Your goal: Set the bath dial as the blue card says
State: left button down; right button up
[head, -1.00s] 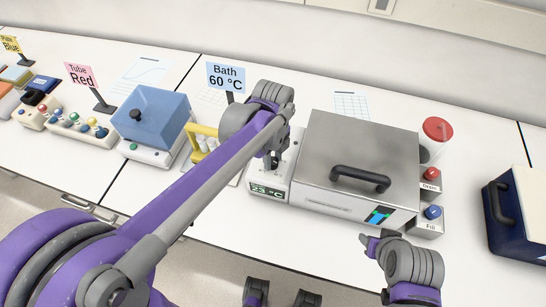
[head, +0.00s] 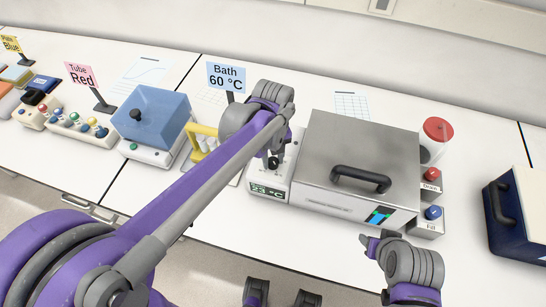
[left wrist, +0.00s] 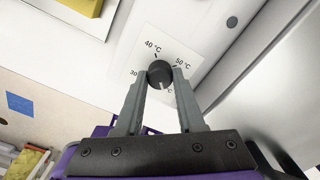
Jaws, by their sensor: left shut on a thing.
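The blue card (head: 226,78) reads "Bath 60 °C". The bath (head: 355,165) is a steel-lidded box, with a control panel on its left whose green display (head: 267,191) reads 23 °C. My left gripper (left wrist: 161,80) is shut on the black bath dial (left wrist: 159,72); the head view mostly hides the dial behind the gripper. Around it show the marks 30, 40 °C and 50 °C; another label at the lower right is partly hidden by a finger. A pale line on the dial points down toward the gripper. My right arm's end (head: 370,243) is at the lower right, away from the dial.
A second dark knob (left wrist: 232,21) is beyond the dial. Red Drain (head: 431,174) and blue Fill (head: 432,212) buttons are right of the bath. A yellow rack (head: 204,138) and a blue-lidded device (head: 150,118) stand left. The bench front before the bath is clear.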

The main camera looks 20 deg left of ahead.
aim_at(273, 161)
pick_arm(q)
jog(key=c, duration=0.5)
grip_release()
notch_tip(273, 161, up, 11)
jog(key=shift+f+p, duration=0.1)
jog(key=shift+p, duration=0.35)
